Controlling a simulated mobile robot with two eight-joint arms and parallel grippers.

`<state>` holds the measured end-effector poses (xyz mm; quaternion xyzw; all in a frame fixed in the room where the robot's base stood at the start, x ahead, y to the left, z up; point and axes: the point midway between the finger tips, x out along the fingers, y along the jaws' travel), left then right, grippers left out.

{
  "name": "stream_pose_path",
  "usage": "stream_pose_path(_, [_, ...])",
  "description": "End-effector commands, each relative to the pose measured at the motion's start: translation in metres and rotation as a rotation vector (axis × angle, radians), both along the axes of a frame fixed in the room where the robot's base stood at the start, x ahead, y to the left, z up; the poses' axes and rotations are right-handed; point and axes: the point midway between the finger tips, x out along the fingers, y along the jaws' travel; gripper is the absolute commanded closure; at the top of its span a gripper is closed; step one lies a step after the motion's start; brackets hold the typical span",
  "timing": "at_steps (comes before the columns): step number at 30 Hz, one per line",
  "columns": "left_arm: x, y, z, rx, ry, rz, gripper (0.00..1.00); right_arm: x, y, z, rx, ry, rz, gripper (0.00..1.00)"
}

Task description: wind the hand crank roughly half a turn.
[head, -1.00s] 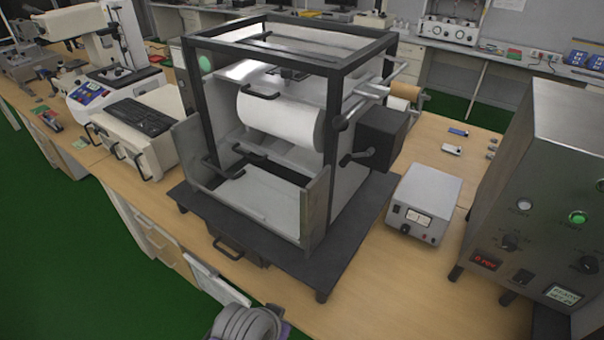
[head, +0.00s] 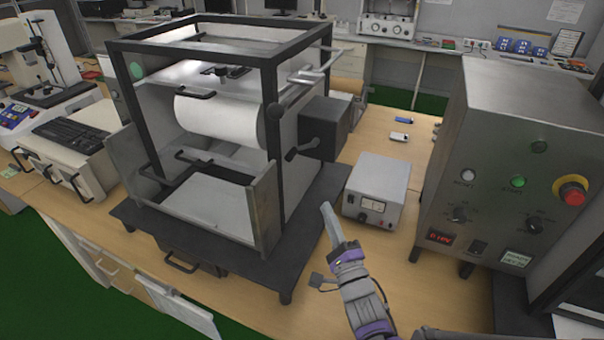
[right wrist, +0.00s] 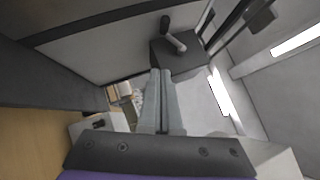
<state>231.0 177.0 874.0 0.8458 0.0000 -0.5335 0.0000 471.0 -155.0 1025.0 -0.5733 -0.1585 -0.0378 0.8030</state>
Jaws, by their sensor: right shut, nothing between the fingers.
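The hand crank (head: 305,148) is a short dark arm with a grip on the black box (head: 328,128) at the right side of the framed roller machine (head: 262,205). In the right wrist view the crank (right wrist: 173,37) stands out from the box (right wrist: 180,60), beyond the fingertips. My right gripper (head: 327,208) is below and to the right of the crank in the head view, apart from it. Its fingers (right wrist: 160,75) are together with nothing between them. My left gripper is not in view.
A small white meter box (head: 375,190) stands close to the right of my right gripper. A large steel control cabinet (head: 500,130) with a red button stands farther right. The machine's dark base plate (head: 292,262) has a raised edge near my arm.

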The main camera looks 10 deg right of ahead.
Motion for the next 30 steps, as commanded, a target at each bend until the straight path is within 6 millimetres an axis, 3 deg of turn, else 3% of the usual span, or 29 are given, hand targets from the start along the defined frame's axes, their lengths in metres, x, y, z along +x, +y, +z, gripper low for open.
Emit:
stream_pose_path(5, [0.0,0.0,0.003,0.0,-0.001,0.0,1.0,0.01,0.003,0.006,0.036,-0.021,0.022,1.0])
stream_pose_path(19, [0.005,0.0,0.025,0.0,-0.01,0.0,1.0,0.098,0.017,0.038,0.034,-0.02,0.02,1.0])
stream_pose_path(24, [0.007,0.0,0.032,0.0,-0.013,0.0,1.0,0.108,0.036,0.048,0.034,-0.018,0.021,1.0])
stream_pose_path(30, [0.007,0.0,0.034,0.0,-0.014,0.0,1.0,0.113,0.044,0.052,0.034,-0.018,0.019,1.0])
